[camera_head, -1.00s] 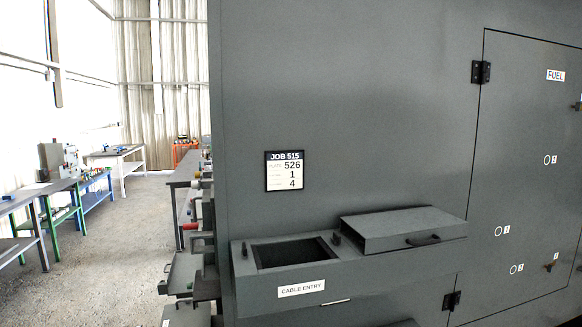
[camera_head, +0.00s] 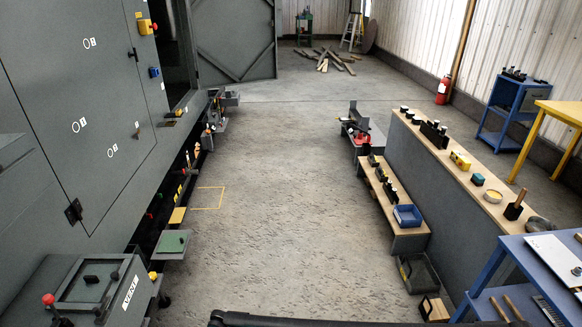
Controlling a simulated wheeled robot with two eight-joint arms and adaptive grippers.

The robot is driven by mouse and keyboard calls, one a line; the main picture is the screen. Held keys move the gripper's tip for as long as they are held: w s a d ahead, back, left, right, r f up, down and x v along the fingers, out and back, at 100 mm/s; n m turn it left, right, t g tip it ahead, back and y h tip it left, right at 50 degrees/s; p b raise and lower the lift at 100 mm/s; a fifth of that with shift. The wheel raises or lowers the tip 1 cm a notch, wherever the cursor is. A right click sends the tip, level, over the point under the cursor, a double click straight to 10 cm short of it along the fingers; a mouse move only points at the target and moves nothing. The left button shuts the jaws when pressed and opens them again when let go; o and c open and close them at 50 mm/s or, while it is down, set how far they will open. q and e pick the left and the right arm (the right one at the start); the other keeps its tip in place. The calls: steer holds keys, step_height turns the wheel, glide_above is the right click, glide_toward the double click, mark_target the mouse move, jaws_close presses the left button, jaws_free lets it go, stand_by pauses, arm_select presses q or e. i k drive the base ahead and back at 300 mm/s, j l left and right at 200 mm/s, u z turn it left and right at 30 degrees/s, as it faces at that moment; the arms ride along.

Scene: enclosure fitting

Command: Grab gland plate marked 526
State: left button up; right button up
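I cannot make out any gland plate marked 526 in the head view. Small plate-like parts stand along the foot of the grey enclosure (camera_head: 60,150), including a green-topped one (camera_head: 173,241) and a yellow one (camera_head: 178,215); no number is readable on them. Neither of my grippers is in view. A dark bar at the bottom edge hides a little of the floor.
A concrete aisle (camera_head: 285,220) runs clear down the middle. At right are a long wood-topped counter (camera_head: 480,190) with small items, a low step shelf (camera_head: 400,215) with a blue bin (camera_head: 407,215), and a blue bench (camera_head: 530,262). Timber pieces (camera_head: 328,60) lie far back.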

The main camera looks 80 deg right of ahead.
mark_target(566, 266)
steer(key=z, duration=2)
steer(key=l+z, duration=0.1)
steer(key=z, duration=0.35)
steer(key=l+z, duration=0.1)
steer(key=z, duration=0.4)
steer(key=i+l+z, duration=0.1)
steer(key=z, duration=0.8)
steer(key=i+l+z, duration=0.1)
steer(key=z, duration=0.4)
steer(key=i+l+z, duration=0.1)
steer(key=i, duration=0.5)
steer(key=l, duration=0.1)
